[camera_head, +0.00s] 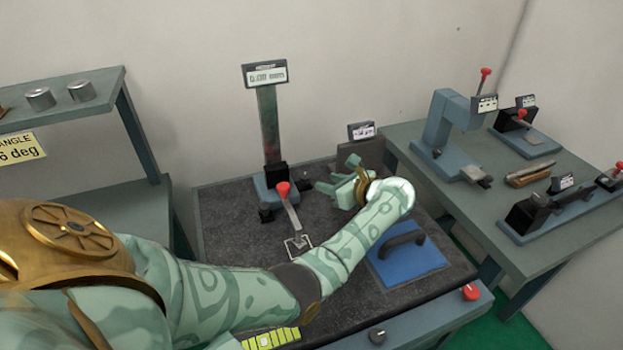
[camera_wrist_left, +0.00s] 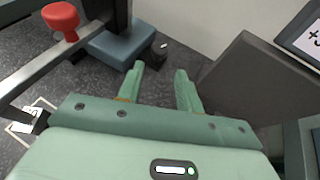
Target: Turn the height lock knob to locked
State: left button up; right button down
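The height gauge stands at the back of the dark bench top, with a blue base, a steel column (camera_head: 269,125) and a display (camera_head: 265,73) that seems to read 0.00 mm. A small black knob (camera_head: 307,183), likely the height lock knob, sits right of the base; it also shows in the left wrist view (camera_wrist_left: 158,50) with a small white mark. My left gripper (camera_head: 334,174) is open and empty, just right of this knob. In the left wrist view its fingertips (camera_wrist_left: 160,70) point toward the knob and are apart from it. My right gripper is out of view.
A dark upright plate (camera_wrist_left: 262,85) with a small sign is close right of my left gripper. A blue pad (camera_head: 405,262) with a black handle lies front right. A side table (camera_head: 500,228) holds other fixtures.

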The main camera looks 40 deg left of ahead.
aim_at(308, 177)
pick_arm(q)
jog(key=b+x, duration=0.1)
jog(key=x, duration=0.6)
jog(key=shift+a+f, duration=0.15)
jog(key=shift+a, duration=0.35)
